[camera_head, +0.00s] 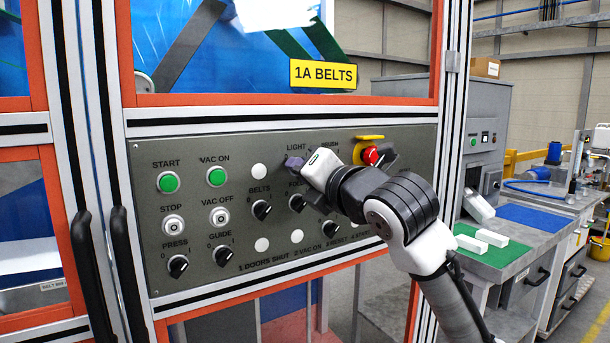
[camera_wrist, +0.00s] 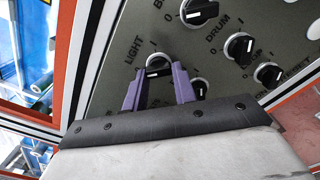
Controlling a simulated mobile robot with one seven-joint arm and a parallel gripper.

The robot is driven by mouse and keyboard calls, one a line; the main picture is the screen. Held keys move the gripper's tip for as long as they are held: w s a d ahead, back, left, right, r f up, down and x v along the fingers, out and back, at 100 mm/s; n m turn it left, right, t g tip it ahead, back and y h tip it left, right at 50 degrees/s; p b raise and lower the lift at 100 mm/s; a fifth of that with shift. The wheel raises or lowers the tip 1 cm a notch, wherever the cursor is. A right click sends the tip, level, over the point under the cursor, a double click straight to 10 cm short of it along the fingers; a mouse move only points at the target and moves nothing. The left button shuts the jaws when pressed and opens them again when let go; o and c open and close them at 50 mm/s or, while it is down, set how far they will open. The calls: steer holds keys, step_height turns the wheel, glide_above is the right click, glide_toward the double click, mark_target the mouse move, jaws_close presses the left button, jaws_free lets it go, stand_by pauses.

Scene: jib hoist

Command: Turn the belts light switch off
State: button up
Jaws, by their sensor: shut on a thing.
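The grey control panel (camera_head: 225,285) sits under a yellow "1A BELTS" sign (camera_head: 323,74). The black LIGHT switch knob (camera_wrist: 158,63) is at the panel's upper middle, below its label, in the wrist view. My gripper (camera_wrist: 159,70) is shut on this knob, with one purple finger on each side. In the head view my gripper (camera_head: 293,163) covers the knob. A white mark shows on the knob between the fingers.
A red emergency stop button (camera_head: 370,155) under a yellow guard is just right of my wrist. The BELTS knob (camera_head: 261,210) and GUIDE knob (camera_head: 222,256) are lower left. The DRUM knob (camera_wrist: 239,47) is close by. Black door handles (camera_head: 125,260) stand at the left.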

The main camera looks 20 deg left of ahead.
stand_by(0.4)
steer(key=o, duration=1)
steer(key=b+v, duration=0.3)
steer(key=v, duration=1.1)
steer(key=shift+a, duration=0.15)
